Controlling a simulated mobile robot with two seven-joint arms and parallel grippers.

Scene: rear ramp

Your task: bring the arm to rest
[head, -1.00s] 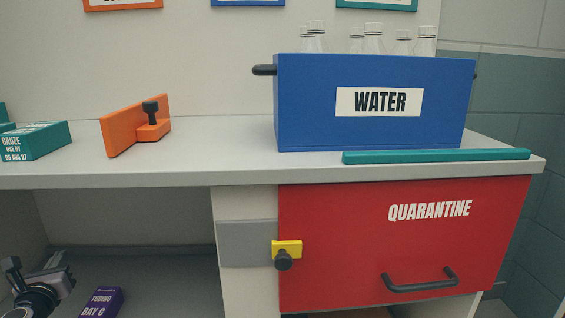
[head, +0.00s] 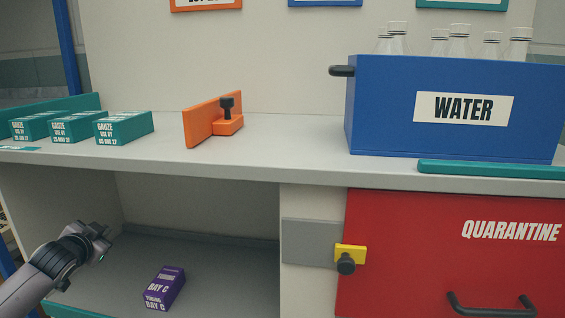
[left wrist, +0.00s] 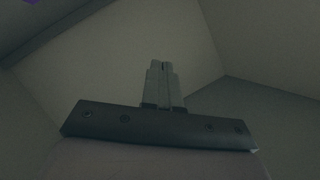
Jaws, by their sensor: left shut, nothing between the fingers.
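My left gripper (head: 98,232) is at the lower left of the head view, in front of the open bay under the counter. In the left wrist view its two fingers (left wrist: 162,85) are together with nothing between them. A purple box marked "TUBING BAY C" (head: 165,288) lies on the bay floor to the right of the gripper, apart from it. My right gripper shows in neither view.
On the counter (head: 290,150) stand several teal gauze boxes (head: 124,127), an orange block with a black knob (head: 213,121) and a blue WATER crate (head: 400,130) of bottles. A teal strip (head: 490,169) lies at the front edge. The red QUARANTINE door (head: 430,260) with a yellow latch (head: 350,254) is below.

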